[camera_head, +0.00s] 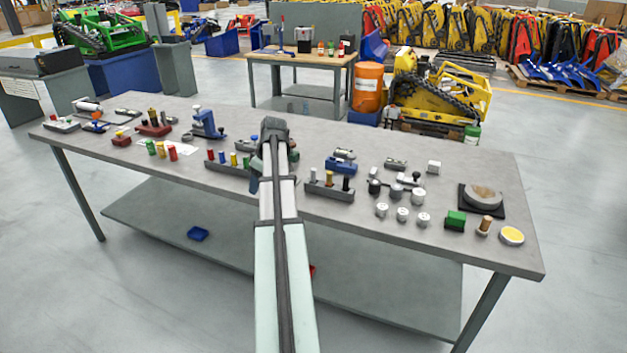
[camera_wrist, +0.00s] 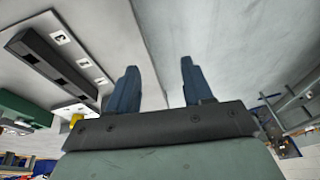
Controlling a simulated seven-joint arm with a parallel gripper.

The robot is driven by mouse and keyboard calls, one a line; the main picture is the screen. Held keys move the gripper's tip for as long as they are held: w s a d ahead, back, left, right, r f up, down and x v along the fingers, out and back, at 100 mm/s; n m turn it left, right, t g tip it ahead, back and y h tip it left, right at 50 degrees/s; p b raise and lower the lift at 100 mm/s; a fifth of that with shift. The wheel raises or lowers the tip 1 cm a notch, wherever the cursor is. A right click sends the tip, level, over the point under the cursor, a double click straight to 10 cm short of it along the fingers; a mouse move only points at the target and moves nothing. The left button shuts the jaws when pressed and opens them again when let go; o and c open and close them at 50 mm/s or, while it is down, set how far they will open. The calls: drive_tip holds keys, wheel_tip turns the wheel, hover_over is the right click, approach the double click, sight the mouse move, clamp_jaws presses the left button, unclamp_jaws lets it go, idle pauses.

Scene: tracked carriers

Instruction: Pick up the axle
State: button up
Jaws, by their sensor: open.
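I cannot tell for certain which part is the axle. On the right half of the workbench (camera_head: 330,235), a small group of dark and grey rounded parts (camera_head: 397,191) lies among white round pieces. My gripper (camera_wrist: 158,64) is open in the wrist view, its two dark blue fingers apart with nothing between them. Bare grey surface shows beyond the fingertips. In the head view my arm reaches over the middle of the bench and hides most of the gripper and part of the bench there.
A dark rack with number labels (camera_wrist: 45,58) lies left of the fingers. Bare bench shows along the front edge.

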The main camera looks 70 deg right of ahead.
drive_tip(key=s+d+r, duration=0.7)
drive_tip(key=s+d, duration=0.1)
drive_tip(key=s, duration=0.1)
drive_tip(key=t+h, duration=0.1)
approach(314, 169)
drive_tip(key=x, duration=1)
drive_tip(key=shift+w+f, duration=0.15)
drive_tip(key=shift+f, duration=0.15)
clamp_jaws()
